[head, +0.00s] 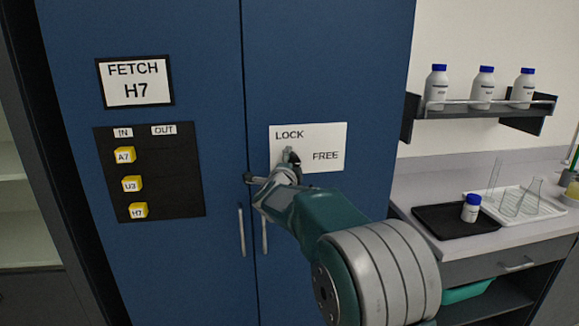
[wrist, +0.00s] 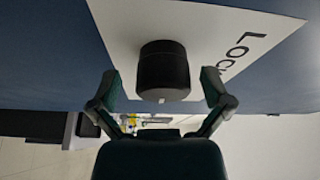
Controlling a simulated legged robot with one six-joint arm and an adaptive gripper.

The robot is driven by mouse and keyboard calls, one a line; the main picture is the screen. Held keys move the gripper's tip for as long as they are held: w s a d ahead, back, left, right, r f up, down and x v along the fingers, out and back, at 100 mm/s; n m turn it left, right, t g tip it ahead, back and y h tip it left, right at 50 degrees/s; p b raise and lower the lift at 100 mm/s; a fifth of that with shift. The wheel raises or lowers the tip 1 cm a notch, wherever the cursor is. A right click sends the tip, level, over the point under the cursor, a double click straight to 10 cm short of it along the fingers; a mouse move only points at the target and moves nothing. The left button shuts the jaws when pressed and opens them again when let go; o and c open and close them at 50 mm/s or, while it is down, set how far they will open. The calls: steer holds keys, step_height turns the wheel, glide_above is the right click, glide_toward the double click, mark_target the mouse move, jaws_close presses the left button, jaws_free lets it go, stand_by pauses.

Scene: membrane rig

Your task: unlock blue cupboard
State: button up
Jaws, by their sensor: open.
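The blue cupboard (head: 330,50) has two tall doors with two upright handles (head: 252,230). A white plate (head: 325,140) on the right door reads LOCK at upper left and FREE at lower right. In the wrist view a black round knob (wrist: 163,65) stands out from this plate, with a small pale mark at its edge. My gripper (wrist: 162,90) is open, with one finger on each side of the knob and visible gaps between. In the head view my gripper (head: 271,168) covers the plate's lower left and largely hides the knob.
A FETCH H7 sign (head: 136,82) and a black IN/OUT board (head: 170,190) with yellow tags are on the left door. At right, a shelf (head: 470,104) holds white bottles. A counter carries a black tray (head: 440,222), a bottle (head: 471,208) and a glassware rack (head: 525,207).

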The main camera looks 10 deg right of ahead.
steer(key=v, duration=1.2)
steer(key=shift+f, duration=0.2)
steer(key=shift+a, duration=0.1)
steer(key=s+a+n+g+y, duration=0.1)
steer(key=s+n+g+y, duration=0.3)
steer(key=s+n+y, duration=0.8)
steer(key=s+d+f+n+g+h, duration=0.1)
steer(key=s+d+f+n+g, duration=0.1)
steer(key=s, duration=0.6)
steer(key=s+d+f+n+g+h, duration=0.2)
steer(key=s+f+n+g, duration=0.1)
steer(key=s, duration=0.5)
steer(key=s+d+f+n+g+h, duration=0.2)
steer(key=s+f, duration=0.3)
steer(key=s, duration=0.3)
steer(key=shift+s+f+n, duration=0.25)
steer(key=shift+n, duration=0.65)
